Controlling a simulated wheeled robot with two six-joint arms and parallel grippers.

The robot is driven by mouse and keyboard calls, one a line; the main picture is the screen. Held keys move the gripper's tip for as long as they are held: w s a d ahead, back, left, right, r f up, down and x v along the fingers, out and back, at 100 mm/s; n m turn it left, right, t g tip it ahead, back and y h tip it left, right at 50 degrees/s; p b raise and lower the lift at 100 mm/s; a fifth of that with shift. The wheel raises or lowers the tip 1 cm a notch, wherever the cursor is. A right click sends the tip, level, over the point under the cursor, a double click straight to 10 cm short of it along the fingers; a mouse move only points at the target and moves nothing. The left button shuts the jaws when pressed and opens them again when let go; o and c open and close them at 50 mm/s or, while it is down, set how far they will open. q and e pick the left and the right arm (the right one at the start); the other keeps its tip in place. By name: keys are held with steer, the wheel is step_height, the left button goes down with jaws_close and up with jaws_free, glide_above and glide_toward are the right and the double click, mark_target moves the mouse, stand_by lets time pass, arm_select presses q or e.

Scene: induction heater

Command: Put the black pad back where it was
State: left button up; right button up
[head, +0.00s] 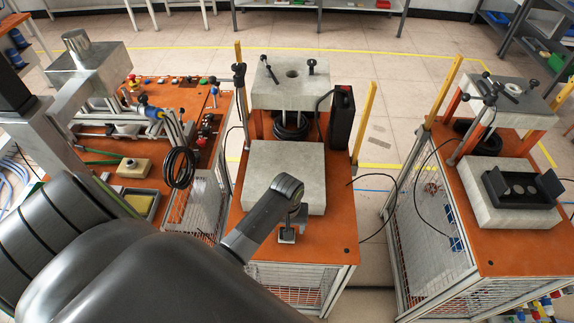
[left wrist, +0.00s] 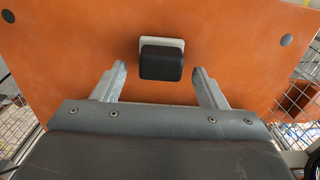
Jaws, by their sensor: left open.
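The black pad (left wrist: 161,62) is a small dark block with rounded corners on a pale base, over the orange tabletop (left wrist: 80,50) in the left wrist view. My left gripper (left wrist: 161,72) is open, with one silver finger on each side of the pad and a visible gap on both sides. In the head view my left gripper (head: 290,225) is low over the front of the middle orange table (head: 320,250), before a grey slab. The pad cannot be made out clearly there. My right gripper is not in view.
A thick grey slab (head: 285,170) lies just behind my left gripper. A grey press block (head: 285,85) and a black box (head: 341,118) stand further back. The right table carries a black tray (head: 520,207) on another slab. The left table holds tools and a coiled cable (head: 180,167).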

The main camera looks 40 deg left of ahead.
arm_select(q)
step_height(320, 180, up, 11)
steer(key=b, duration=0.1)
steer(key=shift+f, duration=0.2)
stand_by(0.4)
